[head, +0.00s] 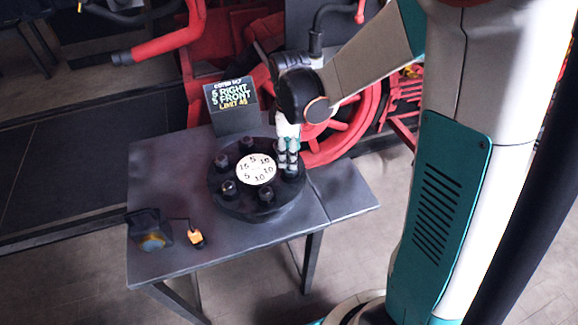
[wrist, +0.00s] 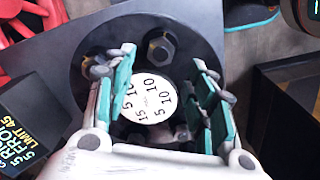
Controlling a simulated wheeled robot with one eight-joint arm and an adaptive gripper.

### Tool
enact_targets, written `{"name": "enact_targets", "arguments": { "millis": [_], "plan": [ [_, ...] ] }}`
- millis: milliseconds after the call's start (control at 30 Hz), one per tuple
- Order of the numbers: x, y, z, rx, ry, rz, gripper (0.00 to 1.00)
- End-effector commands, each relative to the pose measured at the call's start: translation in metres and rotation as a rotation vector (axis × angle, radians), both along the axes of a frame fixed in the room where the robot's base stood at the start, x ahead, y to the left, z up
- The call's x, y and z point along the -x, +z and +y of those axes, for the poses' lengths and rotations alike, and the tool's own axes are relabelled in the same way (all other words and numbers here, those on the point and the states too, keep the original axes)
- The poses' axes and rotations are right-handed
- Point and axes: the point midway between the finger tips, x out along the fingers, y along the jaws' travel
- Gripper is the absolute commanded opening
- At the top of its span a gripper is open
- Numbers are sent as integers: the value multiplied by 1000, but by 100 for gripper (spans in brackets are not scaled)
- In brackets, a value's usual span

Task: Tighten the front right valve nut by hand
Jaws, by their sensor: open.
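A round black flange (head: 240,207) lies on the table, with several dark nuts around a white numbered disc (head: 256,169). One nut (head: 266,196) stands at its near right side and is clear of my gripper. My gripper (head: 288,165) points down over the flange's right side, by a nut partly hidden behind its fingers. In the wrist view my gripper (wrist: 165,75) is open. The disc (wrist: 148,98) shows between its fingers, and a hex nut (wrist: 160,46) shows beyond them. I cannot tell whether a finger touches a nut.
A black sign (head: 232,107) reading "5 right, 5 front, limit 45" stands behind the flange. A dark box (head: 150,230) and a small yellow-orange item (head: 196,239) lie at the table's front left. Red wheel machinery (head: 345,125) is behind. The table's right end (head: 340,192) is bare.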

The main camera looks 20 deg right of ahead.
Motion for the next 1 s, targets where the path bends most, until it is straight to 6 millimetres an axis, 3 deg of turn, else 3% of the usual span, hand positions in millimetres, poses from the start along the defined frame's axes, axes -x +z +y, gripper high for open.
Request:
{"name": "enact_targets", "arguments": {
  "millis": [100, 300, 767, 933, 1000],
  "plan": [
    [-1, -25, 0, 0, 0, 0, 50],
    [0, -51, 0, 0, -1, 0, 50],
    [0, -60, 0, 0, -1, 0, 50],
    [0, -60, 0, 0, -1, 0, 11],
    [0, -60, 0, 0, -1, 0, 6]
  ]
}}
